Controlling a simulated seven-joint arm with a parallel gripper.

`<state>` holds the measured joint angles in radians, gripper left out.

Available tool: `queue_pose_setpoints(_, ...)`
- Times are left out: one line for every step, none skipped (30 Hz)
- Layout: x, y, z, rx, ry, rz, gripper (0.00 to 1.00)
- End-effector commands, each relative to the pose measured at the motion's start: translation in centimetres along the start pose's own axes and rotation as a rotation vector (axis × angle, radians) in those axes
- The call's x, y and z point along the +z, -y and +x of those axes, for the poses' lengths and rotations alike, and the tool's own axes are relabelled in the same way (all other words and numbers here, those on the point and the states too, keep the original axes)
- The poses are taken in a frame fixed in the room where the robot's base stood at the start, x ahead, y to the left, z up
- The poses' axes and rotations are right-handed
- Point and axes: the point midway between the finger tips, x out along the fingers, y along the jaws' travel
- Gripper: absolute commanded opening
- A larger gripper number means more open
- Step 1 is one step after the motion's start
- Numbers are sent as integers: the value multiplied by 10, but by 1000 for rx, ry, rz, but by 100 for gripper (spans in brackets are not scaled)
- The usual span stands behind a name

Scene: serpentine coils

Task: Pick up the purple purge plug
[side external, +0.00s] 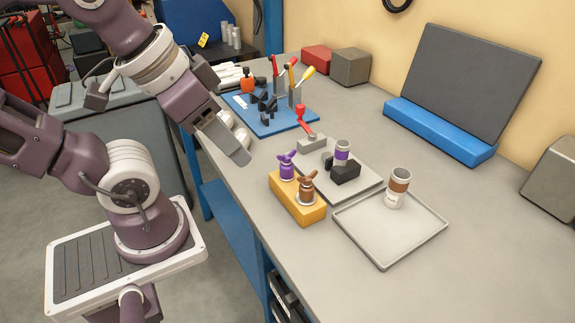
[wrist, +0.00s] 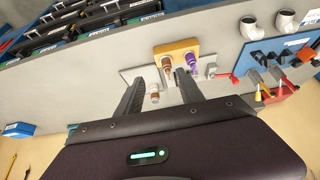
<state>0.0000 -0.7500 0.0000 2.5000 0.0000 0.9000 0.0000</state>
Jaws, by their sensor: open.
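The purple purge plug (side external: 287,166) stands upright at the back end of a yellow block (side external: 290,208), with a winged top. A similar brown plug (side external: 307,188) stands beside it on the same block. In the wrist view the purple plug (wrist: 191,61) is just beyond and right of my right fingertip, and the brown plug (wrist: 166,62) lies between the fingertip directions. My gripper (side external: 240,156) is open and empty, above the bench edge, to the left of the block and apart from it. Its two dark fingers also show in the wrist view (wrist: 159,76).
A purple-banded cylinder (side external: 342,152) sits in a black holder on a grey plate, with a red-handled clamp (side external: 307,135) behind. A brown-banded cylinder (side external: 397,188) stands on a pale tray (side external: 370,245). A blue tool mat (side external: 270,127) is further back.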

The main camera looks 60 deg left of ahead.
Motion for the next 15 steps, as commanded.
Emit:
queue_pose_setpoints(0,0,0,0,0,0,54)
queue_pose_setpoints(0,0,0,0,0,0,58)
queue_pose_setpoints(0,0,0,0,0,0,58)
queue_pose_setpoints(0,0,0,0,0,0,58)
queue_pose_setpoints(0,0,0,0,0,0,58)
queue_pose_setpoints(0,0,0,0,0,0,58)
queue_pose_setpoints(0,0,0,0,0,0,58)
queue_pose_setpoints(0,0,0,0,0,0,58)
queue_pose_setpoints(0,0,0,0,0,0,58)
queue_pose_setpoints(0,0,0,-1,1,3,58)
queue_pose_setpoints(-1,1,1,-5,6,18,58)
queue_pose_setpoints(-4,4,4,-19,25,68,58)
queue_pose_setpoints(-8,7,8,-34,48,131,58)
queue_pose_setpoints(-13,11,14,-52,80,217,58)
queue_pose_setpoints(-22,18,24,-77,134,370,58)
